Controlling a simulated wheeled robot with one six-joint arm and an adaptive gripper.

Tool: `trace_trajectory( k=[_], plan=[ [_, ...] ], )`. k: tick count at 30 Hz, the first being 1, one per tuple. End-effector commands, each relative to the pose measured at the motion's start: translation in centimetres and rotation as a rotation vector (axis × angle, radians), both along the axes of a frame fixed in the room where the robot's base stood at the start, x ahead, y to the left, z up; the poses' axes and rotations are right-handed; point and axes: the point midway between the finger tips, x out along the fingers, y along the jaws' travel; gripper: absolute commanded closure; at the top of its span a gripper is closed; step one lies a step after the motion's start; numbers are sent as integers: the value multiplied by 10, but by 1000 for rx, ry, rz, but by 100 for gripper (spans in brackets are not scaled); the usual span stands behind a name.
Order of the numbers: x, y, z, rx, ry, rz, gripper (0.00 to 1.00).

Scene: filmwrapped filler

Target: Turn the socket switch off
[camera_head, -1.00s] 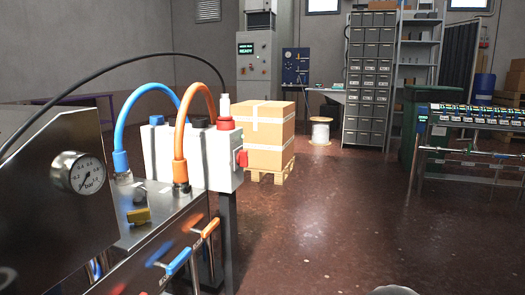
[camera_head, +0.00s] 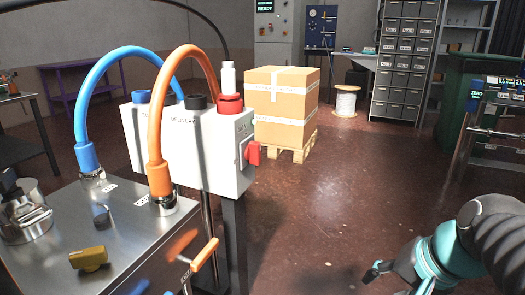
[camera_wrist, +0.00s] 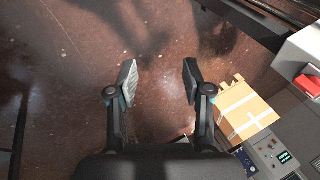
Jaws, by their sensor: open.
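A white socket box (camera_head: 190,145) stands on a post beside the metal machine in the head view. A red switch (camera_head: 252,153) sticks out of its right-hand side face. In the wrist view the white box (camera_wrist: 302,50) is at the right edge, with the red switch (camera_wrist: 308,82) on it. My gripper (camera_wrist: 158,80) is open and empty over the floor, to the left of the switch in the wrist view. In the head view my gripper (camera_head: 372,270) is partly seen at the lower right, apart from the box.
Blue (camera_head: 85,157) and orange (camera_head: 160,182) hoses arch from the metal machine top (camera_head: 130,225) to the box. A taped carton (camera_head: 285,105) sits on a pallet (camera_head: 290,150) behind the box. The floor (camera_head: 320,210) to the right of the box is clear.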

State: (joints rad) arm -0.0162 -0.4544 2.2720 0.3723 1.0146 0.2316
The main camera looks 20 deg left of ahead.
Motion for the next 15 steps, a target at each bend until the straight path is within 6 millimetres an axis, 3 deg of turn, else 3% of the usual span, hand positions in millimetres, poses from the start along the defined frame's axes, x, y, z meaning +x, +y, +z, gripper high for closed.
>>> trace_trajectory(
  k=[15],
  plan=[
    [166,137,48,736,577,-387,50]
  ],
)
